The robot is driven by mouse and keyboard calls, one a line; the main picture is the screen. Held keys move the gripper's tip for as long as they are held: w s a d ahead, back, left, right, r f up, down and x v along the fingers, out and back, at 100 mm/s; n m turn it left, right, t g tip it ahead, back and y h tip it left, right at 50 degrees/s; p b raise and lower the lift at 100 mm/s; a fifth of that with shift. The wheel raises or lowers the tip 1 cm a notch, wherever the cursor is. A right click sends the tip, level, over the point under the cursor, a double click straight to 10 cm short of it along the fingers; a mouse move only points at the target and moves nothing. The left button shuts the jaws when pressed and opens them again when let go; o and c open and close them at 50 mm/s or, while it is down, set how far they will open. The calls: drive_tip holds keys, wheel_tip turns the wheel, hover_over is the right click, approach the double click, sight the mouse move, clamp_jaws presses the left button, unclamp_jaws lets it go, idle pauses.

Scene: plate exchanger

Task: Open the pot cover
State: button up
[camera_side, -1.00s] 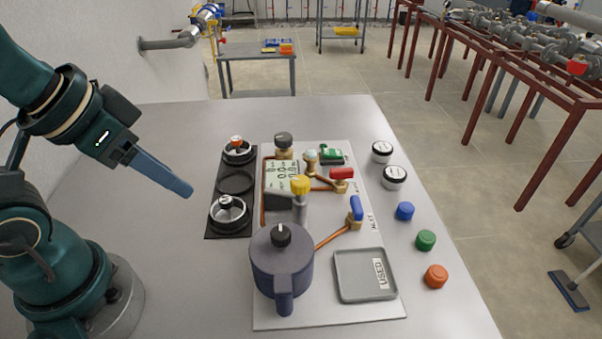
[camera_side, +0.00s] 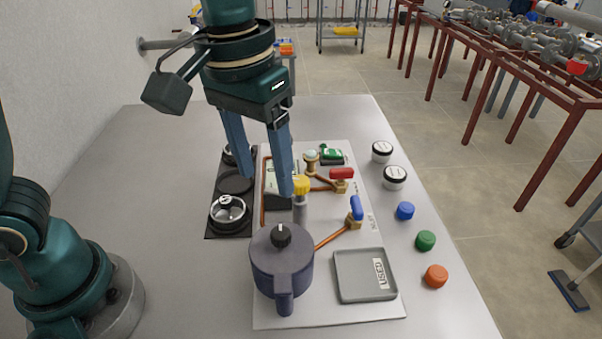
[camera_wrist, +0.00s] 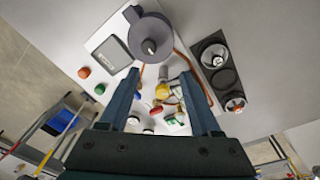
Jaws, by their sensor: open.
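The dark grey-purple pot (camera_side: 281,272) stands at the front left of the light panel, its handle toward the front edge. Its cover (camera_side: 262,240) is on, with a black knob (camera_side: 281,235) at the centre. In the wrist view the pot (camera_wrist: 172,38) and its knob (camera_wrist: 149,46) show at the top, beyond the fingertips. My gripper (camera_side: 263,190) is open and empty, pointing down behind the pot, over the back part of the panel. It is apart from the pot and higher than the cover. The fingers hide part of the display and pipes.
A yellow-topped post (camera_side: 301,186) stands just behind the pot, close to one finger. Red (camera_side: 342,173) and blue (camera_side: 356,207) valve handles and a grey tray (camera_side: 365,275) are to the right. A black holder (camera_side: 228,222) with round lidded items lies left.

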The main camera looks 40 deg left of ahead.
sight(281, 232)
drive_tip(key=d+f, duration=0.1)
drive_tip(key=d+f+m+g, duration=0.1)
drive_tip(key=f, duration=0.1)
drive_tip(key=shift+s+d, duration=0.15)
drive_tip(key=shift+d, duration=0.1)
drive_tip(key=shift+f, duration=2.55)
clamp_jaws()
